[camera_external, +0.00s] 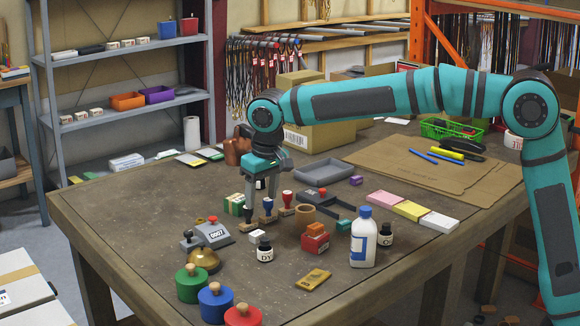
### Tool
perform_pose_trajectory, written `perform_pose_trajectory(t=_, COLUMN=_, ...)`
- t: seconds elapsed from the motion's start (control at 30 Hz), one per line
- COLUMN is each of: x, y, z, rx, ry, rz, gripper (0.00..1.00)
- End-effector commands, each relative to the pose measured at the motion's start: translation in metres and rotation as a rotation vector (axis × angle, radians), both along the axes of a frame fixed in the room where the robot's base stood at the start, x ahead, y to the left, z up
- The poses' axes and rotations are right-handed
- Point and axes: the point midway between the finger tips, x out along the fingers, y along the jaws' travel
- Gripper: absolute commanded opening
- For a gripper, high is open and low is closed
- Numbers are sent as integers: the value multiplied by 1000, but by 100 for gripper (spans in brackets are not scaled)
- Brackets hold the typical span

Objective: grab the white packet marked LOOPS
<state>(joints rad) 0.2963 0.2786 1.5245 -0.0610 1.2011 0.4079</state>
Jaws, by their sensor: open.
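No marking LOOPS is legible in this view, so I cannot tell for sure which thing is the white packet. A small white block (256,236) lies near the middle of the table, and a flat white pad (438,221) lies at the right beside a yellow one. The small white block is nearer the camera than my gripper. My fingers partly hide what stands behind and between them.
A grey tray (324,171) and cardboard box (318,134) stand behind. The table's left part is mostly clear.

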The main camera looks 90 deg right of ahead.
Motion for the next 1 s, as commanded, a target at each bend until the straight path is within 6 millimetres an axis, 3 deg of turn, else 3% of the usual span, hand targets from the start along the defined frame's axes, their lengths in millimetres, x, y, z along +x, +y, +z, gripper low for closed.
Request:
perform_pose_trajectory(t=0.2, x=4, y=-3, z=-35, rx=1, ry=1, rz=0, gripper=56)
perform_pose_trajectory(t=0.57, x=7, y=-4, z=-55, rx=1, ry=1, rz=0, gripper=56)
perform_pose_trajectory(t=0.83, x=12, y=-3, z=-89, rx=0, ry=-1, rz=0, gripper=56)
perform_pose_trajectory(t=1.0, x=13, y=-4, z=-99, rx=-1, ry=-2, rz=0, gripper=56)
